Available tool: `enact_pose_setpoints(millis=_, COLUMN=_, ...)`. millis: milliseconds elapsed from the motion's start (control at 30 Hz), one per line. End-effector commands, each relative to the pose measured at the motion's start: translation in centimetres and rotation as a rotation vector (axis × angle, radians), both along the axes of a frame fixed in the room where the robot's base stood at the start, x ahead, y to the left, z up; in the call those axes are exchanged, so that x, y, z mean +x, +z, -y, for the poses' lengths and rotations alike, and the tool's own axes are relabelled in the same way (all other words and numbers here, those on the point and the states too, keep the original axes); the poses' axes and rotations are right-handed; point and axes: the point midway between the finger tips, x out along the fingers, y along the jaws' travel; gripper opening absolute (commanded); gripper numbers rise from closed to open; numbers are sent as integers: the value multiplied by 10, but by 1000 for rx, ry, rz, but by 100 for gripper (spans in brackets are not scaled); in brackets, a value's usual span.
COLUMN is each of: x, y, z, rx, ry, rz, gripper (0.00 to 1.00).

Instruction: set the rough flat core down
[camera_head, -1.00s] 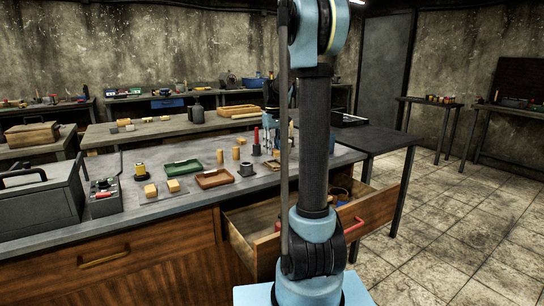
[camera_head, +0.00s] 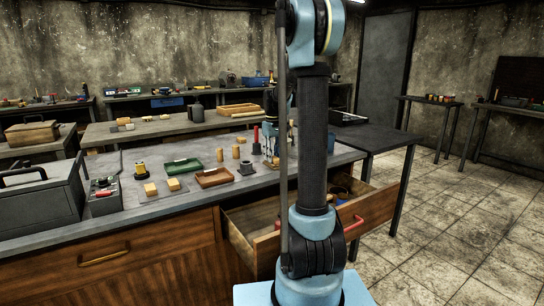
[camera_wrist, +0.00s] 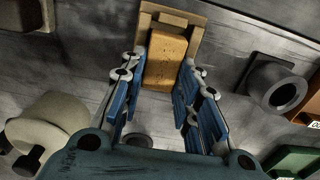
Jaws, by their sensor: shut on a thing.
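The rough flat core (camera_wrist: 166,58) is an orange-brown, speckled block in the wrist view. It sits between the two blue fingers of my gripper (camera_wrist: 158,95), which is shut on it. A tan, wood-coloured frame (camera_wrist: 174,17) shows around the core's upper end and along its sides. I cannot tell whether the core touches this frame or hangs above it. In the head view my blue gripper (camera_head: 269,146) is low over the bench, partly hidden by my arm, and the core cannot be made out there.
A dark cup on a square base (camera_wrist: 279,86) stands right of the gripper in the wrist view. A pale rounded object (camera_wrist: 48,130) is at left. The brown tray (camera_head: 214,178) and green tray (camera_head: 181,167) lie on the bench (camera_head: 150,220). An open drawer (camera_head: 265,222) juts out at front.

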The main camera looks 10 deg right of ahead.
Motion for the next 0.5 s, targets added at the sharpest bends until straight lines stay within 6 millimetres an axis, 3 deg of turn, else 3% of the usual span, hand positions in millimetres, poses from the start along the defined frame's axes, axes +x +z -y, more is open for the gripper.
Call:
enact_pose_setpoints(millis=67, x=0, y=-1, z=0, rx=0, ry=0, rz=0, gripper=1)
enact_pose_setpoints(millis=100, x=0, y=-1, z=0, rx=0, ry=0, rz=0, gripper=34)
enact_pose_setpoints(millis=167, x=0, y=-1, z=0, rx=0, ry=1, rz=0, gripper=47)
enact_pose_setpoints(millis=500, x=0, y=0, z=-1, rx=0, ry=2, rz=0, gripper=49)
